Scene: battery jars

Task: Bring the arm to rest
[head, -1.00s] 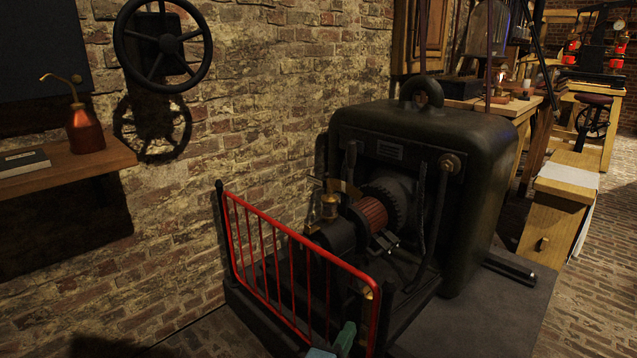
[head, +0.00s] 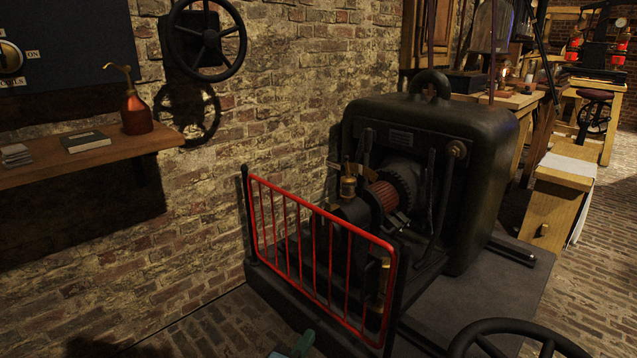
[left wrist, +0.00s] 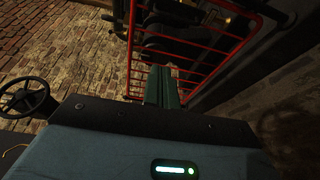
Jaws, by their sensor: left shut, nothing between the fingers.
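My left gripper (head: 297,345) shows only at the bottom edge of the head view, as a small green piece in front of the red railing. In the left wrist view its green fingers (left wrist: 164,86) are together with nothing between them. They point toward the red railing (left wrist: 205,60), and I cannot tell how far apart they are. My right gripper is not in view.
The red railing (head: 318,262) fronts a big dark machine (head: 470,190) on a low plinth. A dark handwheel (head: 518,326) stands at the bottom right. At left, a wooden shelf (head: 90,160) holds a copper oil can (head: 136,113). Brick floor (head: 190,335) is open at the lower left.

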